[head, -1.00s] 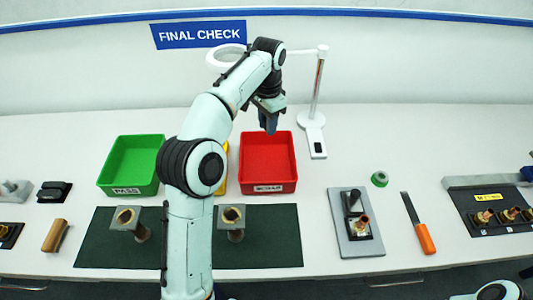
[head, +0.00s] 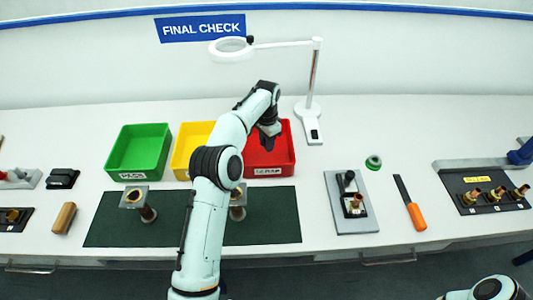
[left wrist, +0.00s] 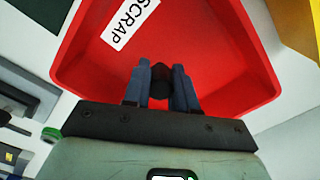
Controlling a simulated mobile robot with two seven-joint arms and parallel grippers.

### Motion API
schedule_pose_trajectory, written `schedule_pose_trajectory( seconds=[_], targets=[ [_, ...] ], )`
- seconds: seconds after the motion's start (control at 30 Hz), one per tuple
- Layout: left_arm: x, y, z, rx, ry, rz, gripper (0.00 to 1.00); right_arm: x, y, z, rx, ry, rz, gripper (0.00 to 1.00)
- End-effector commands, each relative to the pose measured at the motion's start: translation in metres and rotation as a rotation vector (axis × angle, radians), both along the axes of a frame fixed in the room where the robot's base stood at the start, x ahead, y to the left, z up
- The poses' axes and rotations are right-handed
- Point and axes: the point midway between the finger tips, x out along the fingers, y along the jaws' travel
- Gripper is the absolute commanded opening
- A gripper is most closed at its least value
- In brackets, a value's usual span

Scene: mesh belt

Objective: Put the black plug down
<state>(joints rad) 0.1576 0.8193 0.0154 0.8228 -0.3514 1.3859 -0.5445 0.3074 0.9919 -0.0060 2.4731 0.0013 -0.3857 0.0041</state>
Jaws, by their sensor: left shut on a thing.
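The black plug (left wrist: 161,81) is a small dark piece between the two blue-grey fingers of my left gripper (left wrist: 160,88) in the left wrist view. My left gripper (head: 269,142) is shut on it, over the red bin (head: 288,170) labelled SCRAP. In the left wrist view the red bin (left wrist: 235,75) lies around and beyond the fingertips. I cannot tell how far above the bin floor the plug is. In the head view the plug is not distinct from the fingers. My right gripper is out of view.
A yellow bin (head: 190,150) and a green bin (head: 138,152) stand left of the red bin. A white magnifier lamp (head: 313,110) stands close to its right. A dark green mat (head: 110,230) with two flanged metal parts lies in front.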

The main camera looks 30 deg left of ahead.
Motion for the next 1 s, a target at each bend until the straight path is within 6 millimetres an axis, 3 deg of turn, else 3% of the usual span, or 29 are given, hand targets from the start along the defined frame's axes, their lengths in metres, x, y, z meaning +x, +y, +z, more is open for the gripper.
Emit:
schedule_pose_trajectory(
  seconds=[0.1, 0.3, 0.67, 0.7, 0.73, 1.0],
  targets=[
    [0.003, 0.003, -0.014, -0.001, 0.004, 0.001, 0.00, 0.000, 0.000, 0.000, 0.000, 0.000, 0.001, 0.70],
    [-0.003, 0.007, -0.045, -0.001, 0.006, 0.000, 0.00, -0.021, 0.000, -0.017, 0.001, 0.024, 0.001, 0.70],
    [-0.001, 0.007, -0.044, 0.000, 0.001, -0.001, 0.00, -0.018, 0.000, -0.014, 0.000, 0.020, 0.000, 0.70],
    [-0.001, 0.007, -0.044, 0.000, 0.001, 0.000, 0.39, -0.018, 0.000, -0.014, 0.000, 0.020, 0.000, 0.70],
    [-0.001, 0.007, -0.044, 0.000, 0.001, 0.000, 0.49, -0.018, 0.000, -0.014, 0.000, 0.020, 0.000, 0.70],
    [-0.001, 0.007, -0.044, 0.000, 0.001, 0.000, 0.52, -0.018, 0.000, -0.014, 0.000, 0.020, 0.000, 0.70]
  ],
)
